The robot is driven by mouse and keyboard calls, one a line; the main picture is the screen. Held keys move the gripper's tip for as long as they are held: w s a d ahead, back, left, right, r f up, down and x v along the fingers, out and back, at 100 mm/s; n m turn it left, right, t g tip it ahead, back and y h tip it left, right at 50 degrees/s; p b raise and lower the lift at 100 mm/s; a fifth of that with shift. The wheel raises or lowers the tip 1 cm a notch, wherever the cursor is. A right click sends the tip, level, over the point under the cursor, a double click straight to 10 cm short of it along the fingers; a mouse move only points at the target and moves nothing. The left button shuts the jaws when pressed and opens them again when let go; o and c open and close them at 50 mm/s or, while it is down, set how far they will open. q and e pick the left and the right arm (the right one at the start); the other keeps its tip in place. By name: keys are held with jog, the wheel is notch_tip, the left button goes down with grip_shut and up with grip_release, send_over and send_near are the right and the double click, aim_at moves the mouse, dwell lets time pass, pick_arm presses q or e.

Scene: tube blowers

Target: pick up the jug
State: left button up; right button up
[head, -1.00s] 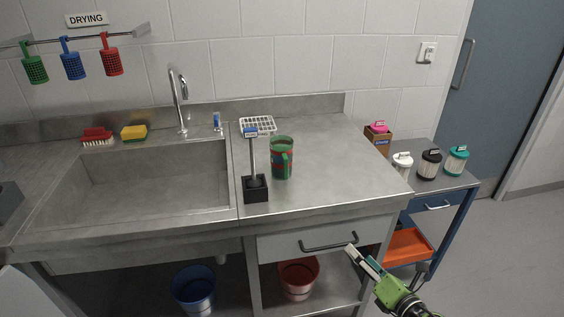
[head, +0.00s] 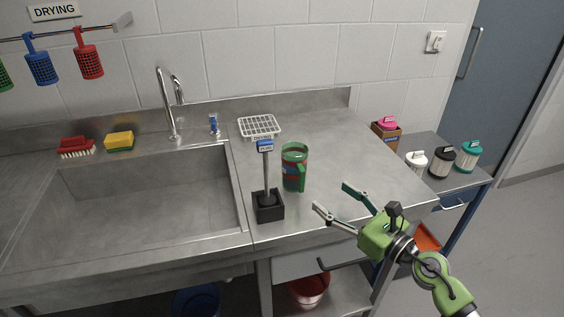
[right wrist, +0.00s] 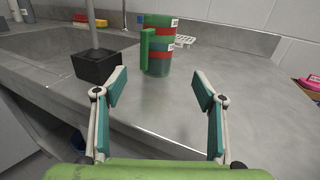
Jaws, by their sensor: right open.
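The jug (head: 293,168) is green with red and blue bands and a green handle. It stands upright on the steel counter right of the sink. In the right wrist view the jug (right wrist: 160,48) stands ahead, beyond the fingertips and between them, with its handle toward the left. My right gripper (head: 331,196) is open and empty, low over the counter's front part, to the right of the jug and apart from it. Its two spread fingers also show in the right wrist view (right wrist: 160,90). My left gripper is not in view.
A black block with an upright labelled rod (head: 268,206) stands close to the jug, front left. A white drying rack (head: 259,127) lies behind. The sink (head: 150,200) is at left. A side cart (head: 455,187) with lidded containers stands at right. The counter right of the jug is clear.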

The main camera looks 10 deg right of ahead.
aim_at(297, 169)
jog(key=shift+p+x, duration=0.3)
jog(key=shift+x, duration=0.85)
jog(key=x, duration=0.1)
jog(key=p+x, duration=0.1)
jog(key=x, duration=0.2)
jog(key=shift+r, duration=0.35)
jog(key=shift+f+x, duration=0.25)
jog(key=shift+x, duration=0.95)
jog(key=shift+w+a, duration=0.1)
jog(key=shift+w, duration=0.1)
jog(key=shift+w+a+r+p, duration=0.35)
jog(key=shift+w+a+p, duration=0.1)
jog(key=shift+w+p, duration=0.2)
jog(key=x, duration=0.2)
jog(key=shift+w+a, duration=0.2)
jog(key=shift+w+a+f, duration=0.1)
jog(key=shift+w+a, duration=0.1)
jog(key=shift+w, duration=0.3)
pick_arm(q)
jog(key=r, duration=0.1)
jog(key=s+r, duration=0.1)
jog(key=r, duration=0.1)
pick_arm(e)
jog(key=shift+s, duration=0.1)
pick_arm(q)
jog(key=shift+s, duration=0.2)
pick_arm(e)
jog(key=c, duration=1.4)
